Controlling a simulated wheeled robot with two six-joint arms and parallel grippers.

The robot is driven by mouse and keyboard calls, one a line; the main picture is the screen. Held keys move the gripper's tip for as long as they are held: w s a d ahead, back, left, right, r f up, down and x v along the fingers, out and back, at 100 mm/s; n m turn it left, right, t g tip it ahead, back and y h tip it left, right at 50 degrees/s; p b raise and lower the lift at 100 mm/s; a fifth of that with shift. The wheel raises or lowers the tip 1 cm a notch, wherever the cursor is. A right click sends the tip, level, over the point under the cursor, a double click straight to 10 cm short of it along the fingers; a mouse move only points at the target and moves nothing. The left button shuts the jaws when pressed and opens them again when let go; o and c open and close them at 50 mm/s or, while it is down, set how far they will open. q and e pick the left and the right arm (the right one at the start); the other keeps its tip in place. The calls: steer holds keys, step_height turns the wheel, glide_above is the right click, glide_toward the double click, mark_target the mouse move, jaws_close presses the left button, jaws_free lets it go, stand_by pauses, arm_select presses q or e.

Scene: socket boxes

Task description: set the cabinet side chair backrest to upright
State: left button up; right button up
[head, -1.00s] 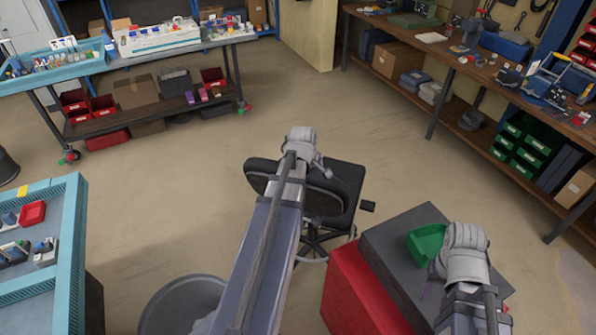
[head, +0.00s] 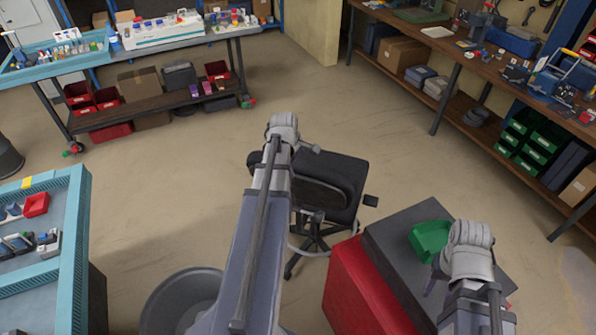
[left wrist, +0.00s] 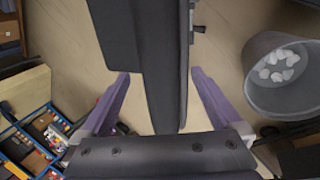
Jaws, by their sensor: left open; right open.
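A black office chair (head: 347,172) stands on the floor beside the red cabinet (head: 350,285). Its padded backrest (head: 322,178) is partly hidden behind my left arm in the head view; its exact tilt is hard to judge. In the left wrist view, the dark panel of the backrest (left wrist: 162,65) runs between the two purple fingers of my left gripper (left wrist: 160,76). The fingers are spread, with gaps visible on both sides. My right gripper (head: 436,278) is open above the cabinet top, mostly hidden by its own wrist.
A green bin (head: 430,238) sits on the cabinet's dark top, close to my right wrist. A grey waste bin (head: 165,300) stands left of my left arm; it holds white scraps in the wrist view. A blue-edged workstation (head: 78,225) is at left. Floor behind the chair is clear.

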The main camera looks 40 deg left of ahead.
arm_select(q)
steer(key=b, duration=0.5)
glide_above(298, 182)
step_height(298, 182, down, 6)
steer(key=shift+w+a+r, duration=0.1)
steer(key=shift+r, duration=0.1)
steer(key=shift+r, duration=0.1)
jaws_close()
stand_by(0.4)
